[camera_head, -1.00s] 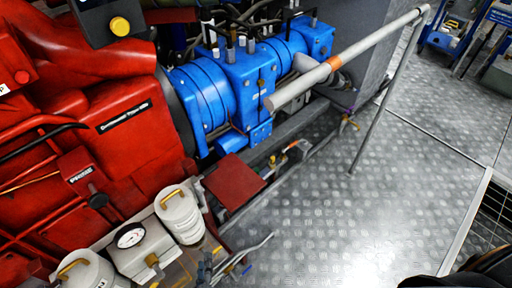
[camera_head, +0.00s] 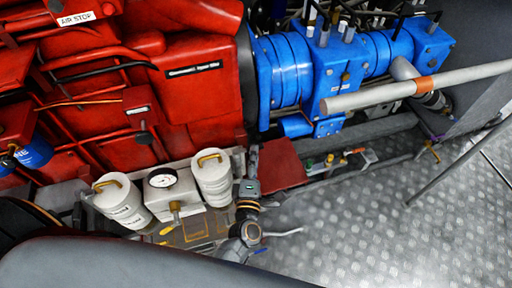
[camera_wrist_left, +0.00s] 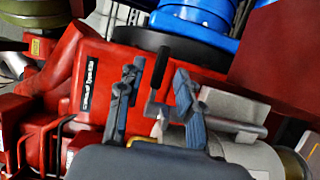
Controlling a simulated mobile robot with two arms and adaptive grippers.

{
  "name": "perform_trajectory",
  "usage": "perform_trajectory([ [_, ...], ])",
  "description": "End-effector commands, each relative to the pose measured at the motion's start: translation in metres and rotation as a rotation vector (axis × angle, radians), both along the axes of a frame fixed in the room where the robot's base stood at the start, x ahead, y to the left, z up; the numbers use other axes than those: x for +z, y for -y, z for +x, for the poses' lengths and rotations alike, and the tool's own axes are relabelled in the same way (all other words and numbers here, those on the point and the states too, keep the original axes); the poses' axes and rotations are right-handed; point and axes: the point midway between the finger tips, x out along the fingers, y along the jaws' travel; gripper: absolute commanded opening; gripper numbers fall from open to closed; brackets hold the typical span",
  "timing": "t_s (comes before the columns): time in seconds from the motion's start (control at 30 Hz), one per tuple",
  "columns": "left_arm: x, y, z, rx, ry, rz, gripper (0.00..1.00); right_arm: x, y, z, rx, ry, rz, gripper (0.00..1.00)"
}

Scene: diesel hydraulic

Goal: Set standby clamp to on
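A small lever with a black handle (camera_wrist_left: 161,66) and grey metal base shows in the left wrist view, in front of the red engine. No label naming it as the standby clamp is readable, and its setting cannot be told. My left gripper (camera_wrist_left: 155,88) has its two blue-grey fingers apart, one on each side of the lever in the picture. Contact is not clear. In the head view my left gripper (camera_head: 253,160) is small, between a white canister (camera_head: 213,182) and a dark red plate (camera_head: 281,166), and hides the lever. My right gripper is out of view.
The red engine (camera_head: 190,105) and blue pump (camera_head: 287,72) stand close behind. A pressure gauge (camera_head: 162,179) and second canister (camera_head: 122,205) are left of the gripper. A grey pipe (camera_head: 440,82) juts in at right. Metal floor (camera_head: 370,230) is open at lower right.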

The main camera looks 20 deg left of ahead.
Motion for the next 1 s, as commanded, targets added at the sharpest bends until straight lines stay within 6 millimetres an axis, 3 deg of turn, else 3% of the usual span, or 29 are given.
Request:
perform_trajectory([
  [0.23, -0.001, -0.006, 0.032, -0.001, 0.000, 0.000, 0.36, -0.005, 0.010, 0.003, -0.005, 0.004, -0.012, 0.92],
  [0.6, 0.000, -0.008, 0.038, -0.001, -0.001, 0.001, 0.36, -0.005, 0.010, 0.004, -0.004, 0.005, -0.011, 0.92],
  [0.63, 0.000, -0.008, 0.038, -0.001, -0.001, 0.001, 0.34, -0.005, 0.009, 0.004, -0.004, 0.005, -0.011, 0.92],
  [0.8, 0.000, -0.008, 0.038, -0.001, -0.001, 0.001, 0.00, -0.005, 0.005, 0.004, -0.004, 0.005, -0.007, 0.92],
  [1.0, 0.000, -0.008, 0.038, -0.001, -0.002, 0.001, 0.00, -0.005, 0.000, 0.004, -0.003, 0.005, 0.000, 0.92],
])
